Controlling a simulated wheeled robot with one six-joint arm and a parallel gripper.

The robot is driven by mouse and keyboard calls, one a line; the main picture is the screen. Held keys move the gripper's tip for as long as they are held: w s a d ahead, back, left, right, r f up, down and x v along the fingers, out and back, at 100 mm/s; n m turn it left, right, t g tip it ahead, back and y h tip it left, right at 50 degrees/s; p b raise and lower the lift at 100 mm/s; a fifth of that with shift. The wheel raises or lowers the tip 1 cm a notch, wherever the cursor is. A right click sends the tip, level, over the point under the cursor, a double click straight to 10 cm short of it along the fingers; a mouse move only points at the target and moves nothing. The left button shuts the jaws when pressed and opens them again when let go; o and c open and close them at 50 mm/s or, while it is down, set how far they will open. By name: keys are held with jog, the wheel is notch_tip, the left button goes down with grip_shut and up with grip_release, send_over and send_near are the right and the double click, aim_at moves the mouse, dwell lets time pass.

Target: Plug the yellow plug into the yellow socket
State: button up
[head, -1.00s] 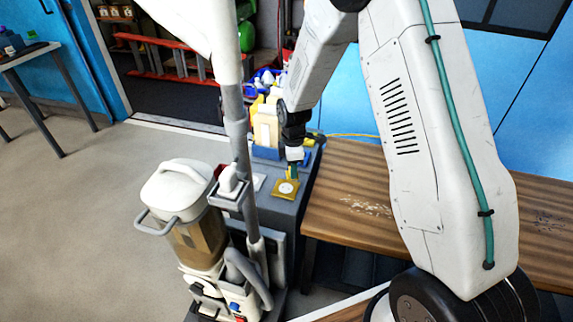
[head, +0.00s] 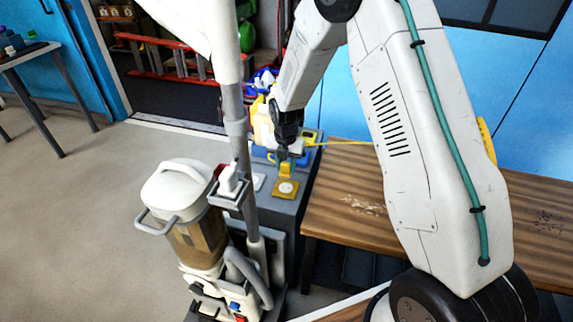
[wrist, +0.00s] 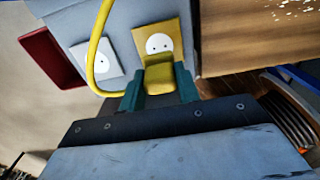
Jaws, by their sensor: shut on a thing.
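My gripper (head: 291,155) is shut on the yellow plug (head: 287,169), which also shows between the teal fingers in the wrist view (wrist: 159,76). The yellow socket (head: 285,188) is a yellow plate with a round white face on top of the grey cabinet. In the wrist view the plug overlaps the near edge of the yellow socket (wrist: 143,35). The white face with its dark holes stays uncovered, so the plug is not in it. I cannot tell the height gap between them. The plug's yellow cable (wrist: 93,50) loops up on the left in the wrist view.
A white socket (wrist: 86,62) sits left of the yellow one, with a red tray (wrist: 48,60) beyond it. A white-lidded vacuum machine (head: 178,190) with a tall grey tube (head: 248,205) stands at the cabinet's left. A wooden bench (head: 335,190) is on the right.

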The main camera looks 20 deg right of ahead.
jog(key=shift+f, duration=0.15)
jog(key=shift+f, duration=2.75)
jog(key=shift+w+f, duration=0.1)
jog(key=shift+f, duration=0.45)
jog(key=o, duration=1)
notch_tip(320, 180, up, 8)
jog(key=shift+f, duration=0.1)
